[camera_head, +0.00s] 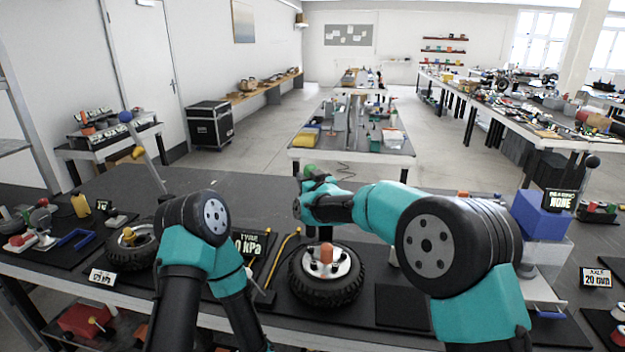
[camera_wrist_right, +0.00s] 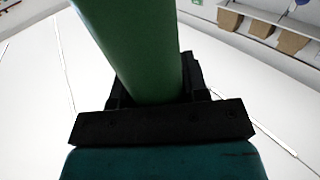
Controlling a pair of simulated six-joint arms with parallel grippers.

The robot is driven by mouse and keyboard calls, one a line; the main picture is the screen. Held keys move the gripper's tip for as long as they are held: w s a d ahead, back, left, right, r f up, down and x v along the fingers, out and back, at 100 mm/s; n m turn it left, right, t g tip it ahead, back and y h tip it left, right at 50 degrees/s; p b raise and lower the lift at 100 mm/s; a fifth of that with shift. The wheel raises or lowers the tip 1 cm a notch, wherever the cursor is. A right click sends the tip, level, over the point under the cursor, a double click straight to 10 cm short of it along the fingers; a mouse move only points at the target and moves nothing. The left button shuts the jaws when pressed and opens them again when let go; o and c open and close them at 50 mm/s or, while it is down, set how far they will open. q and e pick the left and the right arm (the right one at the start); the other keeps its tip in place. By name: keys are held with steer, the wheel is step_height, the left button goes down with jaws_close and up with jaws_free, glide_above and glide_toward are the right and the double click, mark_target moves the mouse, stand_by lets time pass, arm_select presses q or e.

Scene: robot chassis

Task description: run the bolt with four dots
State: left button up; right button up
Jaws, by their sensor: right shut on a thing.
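My right gripper (camera_head: 313,180) is shut on a green rounded piece (camera_head: 309,169), held up above the back of the bench. In the right wrist view the held piece shows as a thick green cylinder (camera_wrist_right: 138,50) between the dark jaws. Below and in front of it a wheel with a black tyre (camera_head: 326,292) lies flat on the bench. An orange piece (camera_head: 326,253) stands at the middle of its metal hub. I cannot make out any dots on a bolt.
A dark display reading kPa (camera_head: 250,244) and a yellow hose (camera_head: 283,250) are left of the wheel. A second wheel (camera_head: 133,250) lies farther left. A blue block (camera_head: 541,214) and a dark sign (camera_head: 560,201) stand at the right. A bare dark mat (camera_head: 402,306) lies right of the wheel.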

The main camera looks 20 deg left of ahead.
steer(key=shift+f, duration=3.2)
step_height(320, 180, up, 6)
steer(key=shift+f, duration=0.1)
stand_by(0.3)
